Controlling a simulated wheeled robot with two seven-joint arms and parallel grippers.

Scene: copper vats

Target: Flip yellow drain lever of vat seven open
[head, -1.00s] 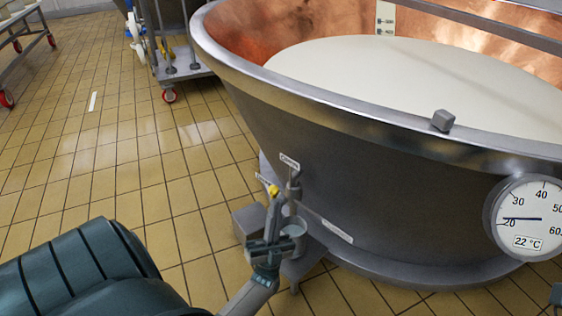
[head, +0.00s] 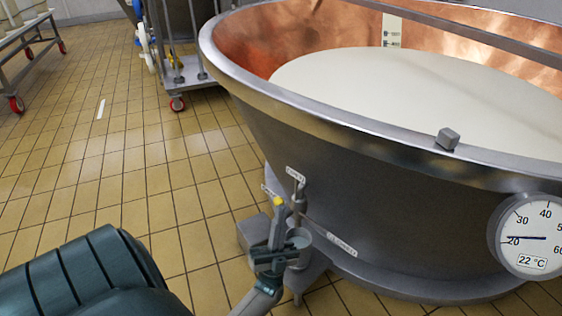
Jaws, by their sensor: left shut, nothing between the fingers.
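The vat (head: 380,190) is a large steel bowl with a copper inside and white liquid, filling the right half of the head view. Its drain valve (head: 299,204) sits low on the near left side. The small yellow lever end (head: 278,202) shows just left of the valve. My left gripper (head: 279,216) is shut and empty, its fingers pointing up at the yellow end. They overlap it in the picture; I cannot tell whether they touch. The rest of the lever is hidden behind the gripper. My right gripper is not in view.
A round gauge (head: 530,238) reading 22 °C is on the vat's right side. A grey block (head: 448,139) sits on the vat's rim. A wheeled trolley (head: 187,75) stands behind, and a wheeled rack (head: 30,45) at the far left.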

